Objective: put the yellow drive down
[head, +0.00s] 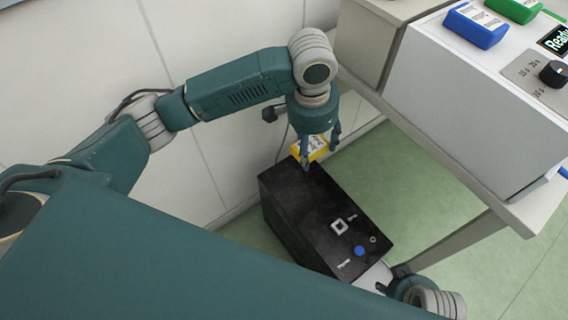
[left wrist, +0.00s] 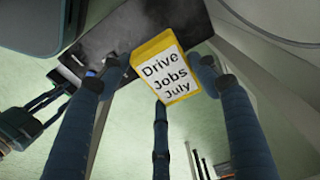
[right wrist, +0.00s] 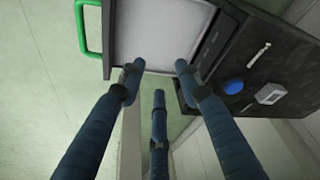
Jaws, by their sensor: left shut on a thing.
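The yellow drive (head: 312,147) is a small block with a white label. In the left wrist view the drive (left wrist: 165,70) reads "Drive Jobs July". My left gripper (head: 320,158) is shut on it, with fingers on both sides. It holds the drive by the far end of a black box's top (head: 300,200); whether the drive touches the box I cannot tell. My right gripper (right wrist: 158,70) is open and empty, above a pale drawer (right wrist: 160,35) with a green handle (right wrist: 88,28). In the head view it is mostly hidden at the bottom.
The black box top carries a blue button (head: 359,251) and a white square part (head: 339,227). At the right, a table (head: 490,190) bears a white machine (head: 475,110) with blue (head: 475,27) and green (head: 515,8) blocks on top. A wall stands close behind; green floor is clear between.

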